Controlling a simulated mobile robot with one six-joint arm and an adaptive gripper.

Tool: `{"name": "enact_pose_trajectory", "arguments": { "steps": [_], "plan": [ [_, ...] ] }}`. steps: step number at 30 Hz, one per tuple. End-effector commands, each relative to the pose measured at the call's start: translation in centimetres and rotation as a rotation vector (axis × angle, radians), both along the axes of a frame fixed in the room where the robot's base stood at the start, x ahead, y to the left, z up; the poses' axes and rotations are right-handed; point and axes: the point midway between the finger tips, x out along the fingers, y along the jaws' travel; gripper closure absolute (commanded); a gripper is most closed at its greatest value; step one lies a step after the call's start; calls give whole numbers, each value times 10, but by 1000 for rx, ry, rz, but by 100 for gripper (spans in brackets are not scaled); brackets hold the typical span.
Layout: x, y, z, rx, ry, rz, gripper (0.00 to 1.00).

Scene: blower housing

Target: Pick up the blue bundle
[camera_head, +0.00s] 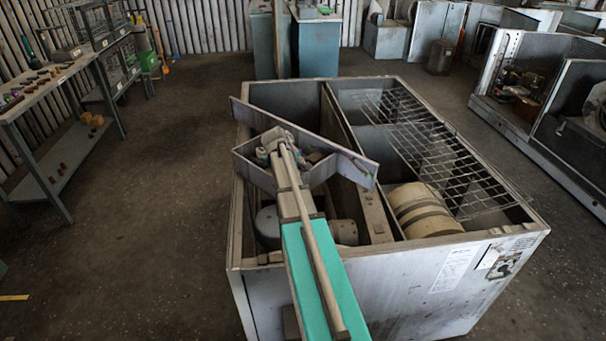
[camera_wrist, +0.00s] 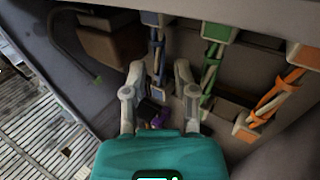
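The blue bundle (camera_wrist: 158,48) shows in the wrist view as a blue-grey strand below a blue-marked block (camera_wrist: 153,19). My gripper (camera_wrist: 160,68) has its two fingers spread apart, one on each side of the bundle's line of sight. A gap shows between each finger and the bundle, so it looks open and not holding it. How far the fingertips are from the bundle in depth I cannot tell.
A green bundle (camera_wrist: 210,68) and an orange bundle (camera_wrist: 277,93) hang to the right of the blue one. A brown box (camera_wrist: 112,43) is on the left. In the head view, the metal housing (camera_head: 390,285) has high walls, a wire grate (camera_head: 420,140) and a cream drum (camera_head: 422,210).

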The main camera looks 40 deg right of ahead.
Motion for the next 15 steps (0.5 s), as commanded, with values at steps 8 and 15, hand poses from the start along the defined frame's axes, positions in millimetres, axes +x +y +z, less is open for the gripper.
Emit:
{"name": "enact_pose_trajectory", "arguments": {
  "steps": [8, 15],
  "plan": [
    [1, -14, -22, 0, -1, -2, 63],
    [1, -17, -25, 0, -1, -1, 63]
  ]
}}
